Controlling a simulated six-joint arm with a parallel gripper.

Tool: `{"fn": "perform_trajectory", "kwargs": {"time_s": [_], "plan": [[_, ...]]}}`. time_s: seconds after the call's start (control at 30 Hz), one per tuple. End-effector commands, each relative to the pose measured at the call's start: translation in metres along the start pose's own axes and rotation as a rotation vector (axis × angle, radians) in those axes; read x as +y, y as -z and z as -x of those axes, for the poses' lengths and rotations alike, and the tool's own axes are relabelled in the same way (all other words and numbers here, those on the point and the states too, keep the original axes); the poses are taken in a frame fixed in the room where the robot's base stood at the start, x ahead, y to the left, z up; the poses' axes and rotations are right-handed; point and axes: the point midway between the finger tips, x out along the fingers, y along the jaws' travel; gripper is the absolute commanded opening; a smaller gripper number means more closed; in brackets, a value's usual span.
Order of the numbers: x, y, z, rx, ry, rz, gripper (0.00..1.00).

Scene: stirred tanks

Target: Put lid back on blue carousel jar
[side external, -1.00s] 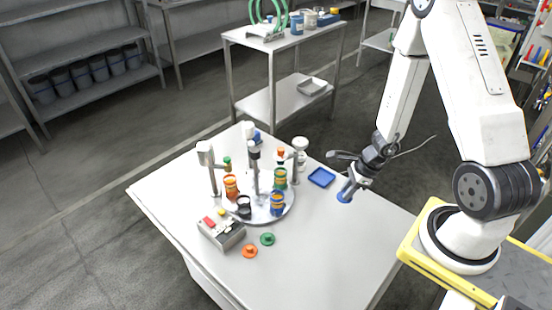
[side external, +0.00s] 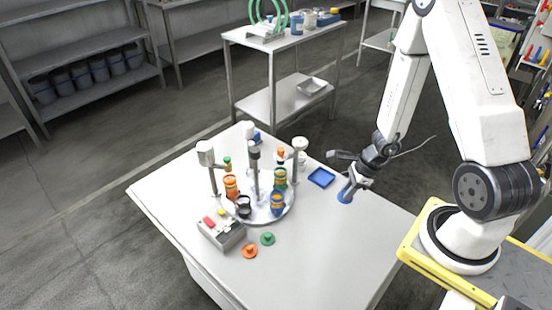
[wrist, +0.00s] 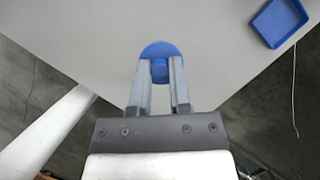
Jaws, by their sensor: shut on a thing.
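The blue lid (side external: 345,197) is at the right side of the table, under my gripper (side external: 349,188). In the wrist view the round blue lid (wrist: 161,50) has a knob between my fingertips (wrist: 160,70), and the gripper is shut on that knob. The lid is on or very close to the tabletop; I cannot tell which. The blue jar (side external: 277,204) stands at the front right of the round metal carousel (side external: 262,218), left of my gripper and apart from it. The inside of the jar is too small to make out.
A blue square tray (side external: 321,177) lies between the carousel and my gripper. Stirrer posts (side external: 255,175) rise over the carousel. An orange lid (side external: 250,251), a green lid (side external: 267,239) and a control box (side external: 221,232) are in front. The table's front right is clear.

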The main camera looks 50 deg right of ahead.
Motion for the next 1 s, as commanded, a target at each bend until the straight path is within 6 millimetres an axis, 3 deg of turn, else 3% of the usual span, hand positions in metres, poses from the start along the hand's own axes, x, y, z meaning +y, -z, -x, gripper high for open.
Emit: {"fn": "perform_trajectory", "kwargs": {"time_s": [0.37, 0.73, 1.0], "plan": [[-0.028, -0.040, -0.016, 0.008, 0.000, -0.016, 0.00], [-0.056, -0.110, -0.037, 0.011, 0.017, -0.051, 0.00], [-0.065, -0.159, -0.049, 0.004, 0.033, -0.079, 0.00]]}}
